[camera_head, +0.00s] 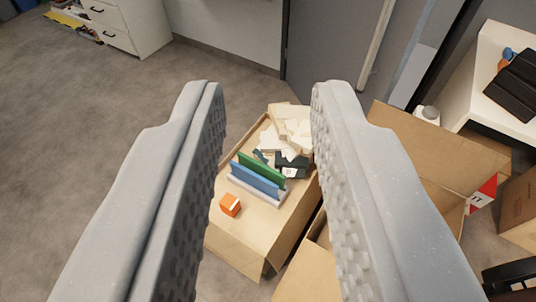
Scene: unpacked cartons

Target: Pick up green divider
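The green divider (262,170) stands upright behind a blue divider (254,178), both in a light grey holder (256,191) on top of a cardboard carton (236,242). The lower part of the green divider is hidden by the blue one. My gripper (266,92) is open and empty, with its two grey textured fingers left and right of the dividers in the picture. It is apart from them, with the carton beyond and below the fingers.
An orange block (230,205) lies in front of the holder. Dark items (291,165) and cream packing pieces (290,130) lie behind it. An open carton (436,150) stands at right, near a white table (492,80). The floor at left is clear.

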